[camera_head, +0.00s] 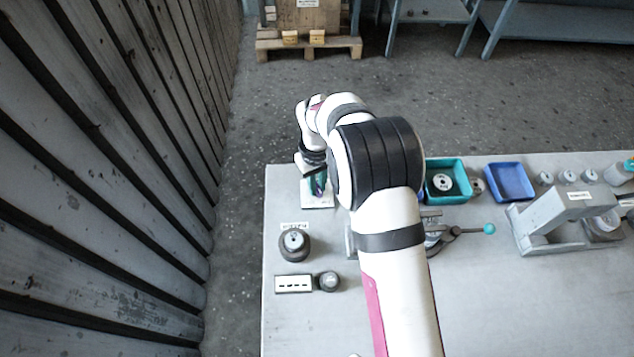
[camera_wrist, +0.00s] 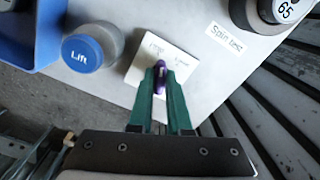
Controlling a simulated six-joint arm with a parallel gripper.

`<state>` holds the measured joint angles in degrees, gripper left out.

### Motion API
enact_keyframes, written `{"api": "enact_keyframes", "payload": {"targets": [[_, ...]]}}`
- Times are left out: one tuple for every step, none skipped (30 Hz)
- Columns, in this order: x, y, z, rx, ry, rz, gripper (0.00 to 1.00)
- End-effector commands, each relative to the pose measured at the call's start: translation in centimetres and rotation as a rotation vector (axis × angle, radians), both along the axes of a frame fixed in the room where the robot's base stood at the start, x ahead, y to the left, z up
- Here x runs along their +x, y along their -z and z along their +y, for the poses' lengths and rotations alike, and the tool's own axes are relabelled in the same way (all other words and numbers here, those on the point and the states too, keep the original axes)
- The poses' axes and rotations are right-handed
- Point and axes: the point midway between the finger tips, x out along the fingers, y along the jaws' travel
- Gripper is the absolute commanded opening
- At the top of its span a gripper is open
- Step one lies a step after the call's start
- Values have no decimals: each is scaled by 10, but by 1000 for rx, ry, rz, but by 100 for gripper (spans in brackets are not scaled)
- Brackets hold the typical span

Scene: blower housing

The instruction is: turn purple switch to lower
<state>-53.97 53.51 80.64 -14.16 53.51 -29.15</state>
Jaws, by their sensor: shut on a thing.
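The purple switch (camera_wrist: 160,76) stands on a white plate (camera_wrist: 181,61) with small printed labels, too blurred to read. In the wrist view my gripper (camera_wrist: 161,72) has its two green fingers closed around the purple switch. In the head view my gripper (camera_head: 318,184) reaches down to the white plate (camera_head: 318,206) near the table's far left corner, and my arm hides part of this spot. The switch's exact angle is hard to tell.
A round blue-topped button marked "Lift" (camera_wrist: 82,53) stands close by the plate, with a blue bin (camera_wrist: 38,36) beyond it. A "Spin test" label (camera_wrist: 226,38) and a dark round part (camera_wrist: 268,14) are on the other side. A teal tray (camera_head: 446,196) is right of my arm.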

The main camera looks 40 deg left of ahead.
Motion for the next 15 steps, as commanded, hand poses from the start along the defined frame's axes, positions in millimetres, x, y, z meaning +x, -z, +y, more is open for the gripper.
{"api": "enact_keyframes", "payload": {"targets": [[0, -2, 1, 4, 86, -2, 0], [0, -2, 1, 4, 139, -2, 0], [0, -2, 1, 4, 191, -2, 0], [0, -2, 1, 4, 215, -2, 0], [0, -2, 1, 4, 228, -2, 0], [0, -2, 1, 4, 233, -2, 0], [0, -2, 1, 4, 232, -2, 0], [0, -2, 1, 4, 231, -2, 0], [0, -2, 1, 4, 231, -2, 0], [0, -2, 1, 4, 231, -2, 0], [1, -2, 1, 4, 243, -2, 0], [1, -2, 1, 4, 294, -2, 0], [1, -2, 1, 4, 356, -2, 0], [1, -2, 1, 4, 424, -2, 0], [1, -2, 1, 5, 506, -1, 0]]}}
